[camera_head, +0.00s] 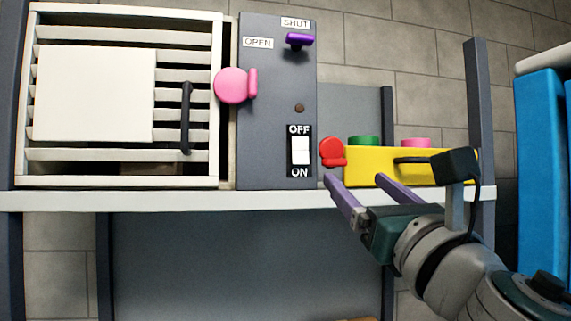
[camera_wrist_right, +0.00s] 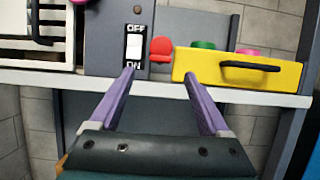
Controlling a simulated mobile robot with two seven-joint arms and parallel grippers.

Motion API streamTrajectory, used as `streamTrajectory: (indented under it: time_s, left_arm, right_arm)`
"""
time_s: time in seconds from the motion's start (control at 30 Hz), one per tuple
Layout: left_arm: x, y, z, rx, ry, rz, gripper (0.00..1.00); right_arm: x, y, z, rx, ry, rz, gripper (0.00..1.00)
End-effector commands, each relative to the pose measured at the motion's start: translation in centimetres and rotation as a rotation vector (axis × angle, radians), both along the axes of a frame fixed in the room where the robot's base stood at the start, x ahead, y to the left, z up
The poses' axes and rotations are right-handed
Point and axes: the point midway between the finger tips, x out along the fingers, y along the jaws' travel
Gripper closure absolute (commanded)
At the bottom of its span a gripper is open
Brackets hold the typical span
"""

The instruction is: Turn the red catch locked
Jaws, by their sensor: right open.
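The red catch (camera_head: 332,149) is a round red knob with a short bar lying level along its lower edge. It sits between the grey switch panel and the yellow drawer (camera_head: 372,167), close to the drawer's left end. It also shows in the right wrist view (camera_wrist_right: 161,46). My right gripper (camera_head: 356,178) is open and empty, just below the catch and drawer. In the right wrist view its purple fingertips (camera_wrist_right: 158,73) are spread either side of the catch, and apart from it. My left gripper is not in view.
The grey panel (camera_head: 264,128) carries an OFF/ON rocker switch (camera_head: 300,151) and a purple lever (camera_head: 299,41) by the SHUT label. A pink catch (camera_head: 231,86) sits beside the slatted frame (camera_head: 122,172). The drawer has a black handle (camera_wrist_right: 250,66). A pale shelf edge (camera_head: 150,200) runs below.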

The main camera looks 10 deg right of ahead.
Motion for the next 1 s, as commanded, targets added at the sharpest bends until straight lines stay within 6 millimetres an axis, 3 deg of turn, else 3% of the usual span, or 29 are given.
streamTrajectory:
  time_s: [0.2,0.4,0.83,1.0]
  left_arm:
    - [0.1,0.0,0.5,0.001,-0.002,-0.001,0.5]
    - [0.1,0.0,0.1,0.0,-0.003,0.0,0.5]
    - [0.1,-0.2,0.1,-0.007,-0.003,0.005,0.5]
    - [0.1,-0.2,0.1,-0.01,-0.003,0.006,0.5]
  right_arm:
    - [3.9,0.1,1.7,0.007,-0.001,-0.001,0.2]
    - [6.3,0.2,2.6,0.008,-0.001,-0.001,0.2]
    - [7.2,0.2,3.1,0.006,0.0,0.0,0.2]
    - [7.2,0.2,3.0,0.008,0.0,0.0,0.39]
